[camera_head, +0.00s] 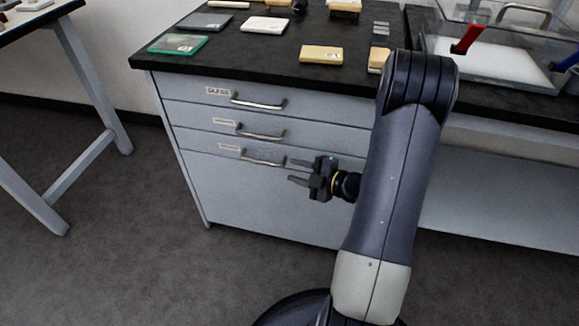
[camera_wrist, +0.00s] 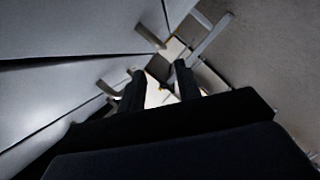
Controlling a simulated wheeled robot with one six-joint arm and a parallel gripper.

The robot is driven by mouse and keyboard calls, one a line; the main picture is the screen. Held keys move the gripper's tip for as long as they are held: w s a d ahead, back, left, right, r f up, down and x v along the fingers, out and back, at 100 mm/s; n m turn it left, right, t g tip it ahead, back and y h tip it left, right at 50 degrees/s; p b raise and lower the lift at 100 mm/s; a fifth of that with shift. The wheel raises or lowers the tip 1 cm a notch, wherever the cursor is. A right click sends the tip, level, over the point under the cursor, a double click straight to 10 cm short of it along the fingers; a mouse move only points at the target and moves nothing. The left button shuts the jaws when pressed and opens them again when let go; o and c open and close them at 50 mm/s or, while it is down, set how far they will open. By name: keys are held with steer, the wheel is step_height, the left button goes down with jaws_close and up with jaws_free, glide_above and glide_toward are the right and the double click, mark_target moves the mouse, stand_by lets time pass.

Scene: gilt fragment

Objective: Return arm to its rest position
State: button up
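My gripper (camera_head: 299,172) is in front of the grey drawer cabinet (camera_head: 245,200), level with the lowest drawer handle (camera_head: 263,159) and to its right in the head view. Its two fingers are apart with nothing between them. In the wrist view my gripper (camera_wrist: 158,80) also shows its fingers spread, with the cabinet fronts to the left and the floor to the right. My arm is bent, its elbow raised in front of the bench's right part. I cannot tell how far the fingertips are from the cabinet front.
The black benchtop (camera_head: 240,62) holds a green-framed plate (camera_head: 179,44), a white block (camera_head: 265,25), a tan block (camera_head: 321,55) and other small items. A clear case with a red-handled clamp (camera_head: 466,39) stands right. A table (camera_head: 35,25) stands left. The floor (camera_head: 150,270) between is clear.

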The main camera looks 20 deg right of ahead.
mark_target(269, 163)
stand_by(0.4)
steer(key=b+x, duration=0.2)
steer(key=x, duration=0.8)
steer(key=shift+w+a+f, duration=0.2)
steer(key=shift+w+a, duration=0.05)
steer(key=shift+s+a+r, duration=0.1)
steer(key=shift+s+a, duration=0.2)
steer(key=shift+s, duration=0.2)
